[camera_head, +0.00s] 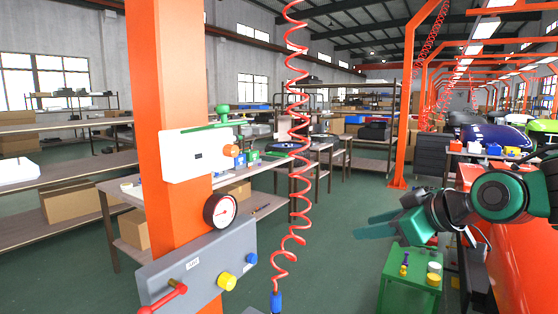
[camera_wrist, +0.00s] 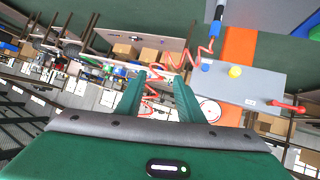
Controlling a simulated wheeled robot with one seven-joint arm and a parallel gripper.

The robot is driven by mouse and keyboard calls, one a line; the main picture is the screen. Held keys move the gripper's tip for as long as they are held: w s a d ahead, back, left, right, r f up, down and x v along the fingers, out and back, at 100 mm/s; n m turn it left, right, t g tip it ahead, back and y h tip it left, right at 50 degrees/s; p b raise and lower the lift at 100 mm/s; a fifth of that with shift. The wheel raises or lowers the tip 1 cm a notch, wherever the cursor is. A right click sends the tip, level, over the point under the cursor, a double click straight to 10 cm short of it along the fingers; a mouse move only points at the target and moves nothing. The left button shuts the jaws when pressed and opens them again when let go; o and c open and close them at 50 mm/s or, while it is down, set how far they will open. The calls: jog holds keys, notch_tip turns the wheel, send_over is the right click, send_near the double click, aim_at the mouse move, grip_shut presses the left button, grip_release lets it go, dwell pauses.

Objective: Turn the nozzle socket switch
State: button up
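A grey panel (camera_head: 205,262) is mounted on an orange pillar. It carries a red lever (camera_head: 166,298), a yellow knob (camera_head: 227,281) and a blue knob (camera_head: 251,258). I cannot tell which part is the socket switch. My gripper (camera_head: 364,225) is open and empty, well right of the panel, fingers pointing left. In the wrist view the fingers (camera_wrist: 159,76) stand apart. The panel (camera_wrist: 262,88), yellow knob (camera_wrist: 235,72) and red lever (camera_wrist: 288,107) show at right, untouched.
A red coiled hose (camera_head: 302,160) with a blue nozzle (camera_head: 276,301) hangs between the pillar and my gripper. A round gauge (camera_head: 221,211) sits on the pillar (camera_head: 170,70). A green cabinet (camera_head: 410,283) with small items stands below my gripper. Open floor lies beyond the hose.

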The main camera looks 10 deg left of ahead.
jog(key=s+a+r+n+y, duration=0.1)
jog(key=a+r+n+y, duration=0.3)
jog(key=a+r, duration=0.45)
jog(key=n+g+y, duration=0.2)
jog(key=n+y, duration=0.1)
jog(key=y, duration=0.2)
send_near(236, 152)
jog(key=x, duration=0.8)
jog(key=shift+a, duration=0.35)
jog(key=shift+c, duration=0.9)
jog(key=c, duration=0.4)
